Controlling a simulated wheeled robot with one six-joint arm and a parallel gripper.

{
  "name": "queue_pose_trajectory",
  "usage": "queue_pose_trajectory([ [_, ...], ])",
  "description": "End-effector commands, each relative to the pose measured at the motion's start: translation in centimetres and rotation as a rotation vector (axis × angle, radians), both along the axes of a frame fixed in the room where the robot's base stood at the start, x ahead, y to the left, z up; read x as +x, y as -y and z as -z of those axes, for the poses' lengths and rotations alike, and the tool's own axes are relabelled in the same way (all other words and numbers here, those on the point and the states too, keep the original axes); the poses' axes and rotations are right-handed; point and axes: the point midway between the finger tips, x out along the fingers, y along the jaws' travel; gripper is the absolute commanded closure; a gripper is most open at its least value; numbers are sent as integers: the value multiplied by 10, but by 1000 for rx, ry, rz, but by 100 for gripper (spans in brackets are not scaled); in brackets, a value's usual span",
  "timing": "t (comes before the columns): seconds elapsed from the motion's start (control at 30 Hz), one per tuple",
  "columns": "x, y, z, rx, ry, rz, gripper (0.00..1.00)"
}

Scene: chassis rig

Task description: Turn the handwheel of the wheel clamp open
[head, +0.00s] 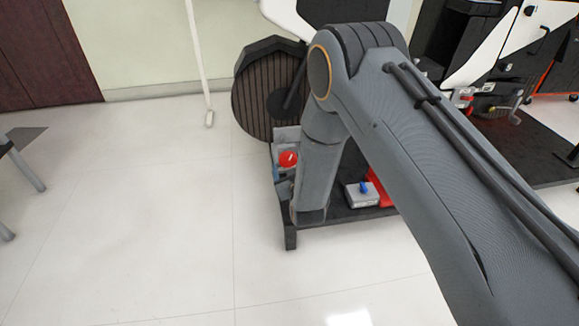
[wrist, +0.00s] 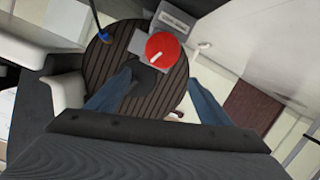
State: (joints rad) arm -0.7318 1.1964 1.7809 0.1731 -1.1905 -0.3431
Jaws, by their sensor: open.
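The red handwheel (head: 288,158) with a white mark sits on a grey clamp block (head: 287,134), beside my arm in the head view. In the wrist view the handwheel (wrist: 169,45) lies just beyond my fingertips, in front of the grey block (wrist: 121,42). My gripper (wrist: 160,80) is open, with its two blue fingers spread apart and nothing between them. The handwheel appears apart from both fingers. In the head view my arm hides most of the gripper.
A large dark ribbed wheel (head: 257,95) stands behind the clamp. A grey box with a blue part (head: 361,194) and red parts lie on the dark platform (head: 343,215). A thin white pole (head: 198,60) stands behind.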

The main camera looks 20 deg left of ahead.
Motion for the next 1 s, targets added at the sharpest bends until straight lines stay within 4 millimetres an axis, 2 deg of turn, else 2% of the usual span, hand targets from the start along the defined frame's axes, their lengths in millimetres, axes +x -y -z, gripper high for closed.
queue_pose_trajectory([
  [0.03,1,2,19,7,41,1,27],
  [0.1,1,4,31,22,101,3,27],
  [0.3,-2,10,50,48,206,7,27],
  [0.47,4,7,51,55,229,9,27],
  [0.8,47,-18,53,54,226,10,27],
  [1.0,61,-28,51,54,226,10,27],
])
